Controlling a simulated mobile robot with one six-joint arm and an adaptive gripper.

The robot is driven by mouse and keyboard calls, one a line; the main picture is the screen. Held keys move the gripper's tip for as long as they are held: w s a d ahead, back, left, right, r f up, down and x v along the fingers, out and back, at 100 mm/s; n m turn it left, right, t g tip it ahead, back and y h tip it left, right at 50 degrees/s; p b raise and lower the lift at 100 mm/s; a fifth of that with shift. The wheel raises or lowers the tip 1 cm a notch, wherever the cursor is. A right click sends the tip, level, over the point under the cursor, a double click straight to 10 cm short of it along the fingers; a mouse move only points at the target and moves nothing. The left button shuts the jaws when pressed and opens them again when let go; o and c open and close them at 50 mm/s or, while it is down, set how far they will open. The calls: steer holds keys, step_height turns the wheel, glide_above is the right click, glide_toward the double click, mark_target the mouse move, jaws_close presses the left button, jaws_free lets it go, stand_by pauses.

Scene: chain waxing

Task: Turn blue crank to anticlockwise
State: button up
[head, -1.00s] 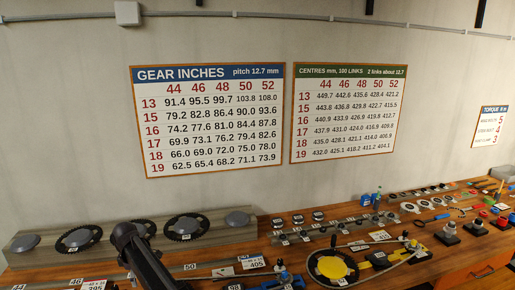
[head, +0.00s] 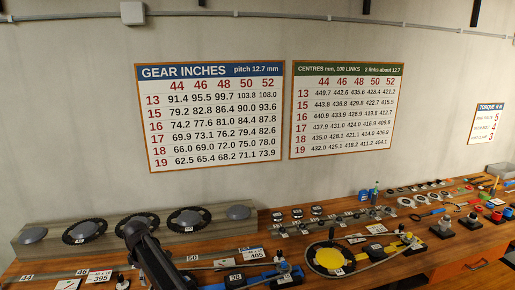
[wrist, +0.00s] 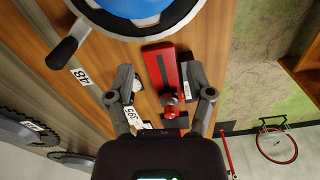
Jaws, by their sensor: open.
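In the wrist view a blue disc (wrist: 132,5) with a pale and dark rim is cut off by the top edge. A black crank handle (wrist: 64,50) sticks out from its lower left side. My gripper (wrist: 160,80) is open in the wrist view, with its fingers spread apart below the disc. It does not touch the disc or the handle. In the head view my gripper is not visible, and I cannot make out this blue crank there.
A red block-like fixture (wrist: 157,68) lies between and beyond my fingers, with small label cards beside it. In the head view a yellow disc (head: 330,260) with a chain stands on the crowded wooden bench. Chainrings (head: 84,231) line a grey rail on the left.

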steer(key=d+f+m+b, duration=0.1)
steer(key=d+m, duration=0.2)
steer(key=d, duration=0.7)
steer(key=d+f+m+b, duration=0.2)
steer(key=d, duration=0.7)
steer(key=d+f+m+b, duration=0.1)
steer(key=d+m, duration=0.2)
steer(key=d, duration=0.7)
steer(key=shift+s+d+f+m, duration=0.3)
steer(key=shift+s+d, duration=0.05)
steer(key=s+d+f+m+b, duration=0.2)
steer(key=s+d+m, duration=0.3)
steer(key=d, duration=0.8)
steer(key=s+d+f+m+b, duration=0.2)
steer(key=s+d+m, duration=0.3)
steer(key=d, duration=0.8)
steer(key=s+b, duration=0.1)
steer(key=s, duration=0.2)
steer(key=shift+f, duration=0.4)
steer(key=shift+s+a, duration=0.1)
steer(key=shift+c, duration=0.8)
